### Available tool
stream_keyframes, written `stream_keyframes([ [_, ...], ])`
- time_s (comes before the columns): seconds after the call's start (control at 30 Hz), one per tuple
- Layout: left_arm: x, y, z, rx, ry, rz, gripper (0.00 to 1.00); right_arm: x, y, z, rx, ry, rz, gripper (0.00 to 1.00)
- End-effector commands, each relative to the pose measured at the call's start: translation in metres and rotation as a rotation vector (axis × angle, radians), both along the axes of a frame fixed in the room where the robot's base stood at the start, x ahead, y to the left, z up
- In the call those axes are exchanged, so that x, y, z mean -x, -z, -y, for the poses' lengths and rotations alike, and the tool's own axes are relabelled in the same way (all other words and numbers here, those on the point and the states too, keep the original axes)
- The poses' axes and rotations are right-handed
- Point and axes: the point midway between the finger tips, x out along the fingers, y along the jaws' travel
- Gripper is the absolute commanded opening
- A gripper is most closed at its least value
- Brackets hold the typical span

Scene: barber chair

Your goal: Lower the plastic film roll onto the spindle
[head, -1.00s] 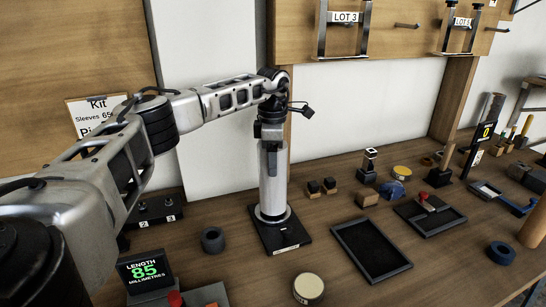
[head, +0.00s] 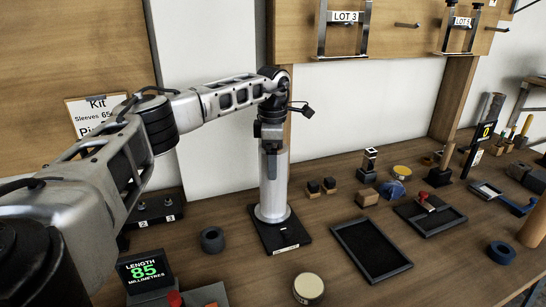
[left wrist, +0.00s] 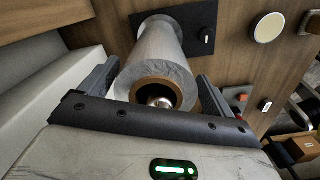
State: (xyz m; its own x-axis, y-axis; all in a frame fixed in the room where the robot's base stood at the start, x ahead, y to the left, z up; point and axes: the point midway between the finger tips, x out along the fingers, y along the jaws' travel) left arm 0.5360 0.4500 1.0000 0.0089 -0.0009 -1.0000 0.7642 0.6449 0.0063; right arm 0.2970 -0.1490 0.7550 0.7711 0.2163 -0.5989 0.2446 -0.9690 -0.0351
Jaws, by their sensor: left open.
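The plastic film roll (head: 281,185) stands upright on the spindle, whose black square base plate (head: 283,236) rests on the bench. In the left wrist view the whitish translucent roll (left wrist: 160,45) has a brown core, and the rounded metal tip of the spindle (left wrist: 160,101) shows inside the core. The roll's lower end is by the base plate (left wrist: 203,20). My left gripper (head: 270,140) is above the roll's top, pointing down. In the wrist view its fingers (left wrist: 158,76) are open, one on each side of the roll, with visible gaps. My right gripper is not in view.
A dark ring (head: 212,240) and a length display (head: 147,271) stand left of the base. A round cream-topped tin (head: 308,288) and an empty black tray (head: 371,249) are to the right. A wooden rack post and wall panel stand close behind the roll.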

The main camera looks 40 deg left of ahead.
Motion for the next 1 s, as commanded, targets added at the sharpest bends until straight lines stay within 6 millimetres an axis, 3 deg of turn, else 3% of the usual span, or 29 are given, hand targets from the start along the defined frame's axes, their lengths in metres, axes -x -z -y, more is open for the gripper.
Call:
stream_keyframes([
  [0.03,0.003,0.004,0.004,0.001,0.009,-0.019,0.89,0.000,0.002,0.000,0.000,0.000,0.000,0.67],
  [0.17,0.002,-0.021,0.003,0.001,0.006,-0.010,0.89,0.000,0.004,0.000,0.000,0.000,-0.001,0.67],
  [0.6,0.003,-0.130,0.001,0.000,-0.001,0.009,0.89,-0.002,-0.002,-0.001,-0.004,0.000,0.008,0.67],
  [0.8,0.003,-0.155,0.000,0.000,-0.003,0.012,0.89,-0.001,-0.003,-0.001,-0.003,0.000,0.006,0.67],
  [1.0,0.004,-0.161,0.000,0.000,-0.002,0.011,0.89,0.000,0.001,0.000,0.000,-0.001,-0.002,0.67],
])
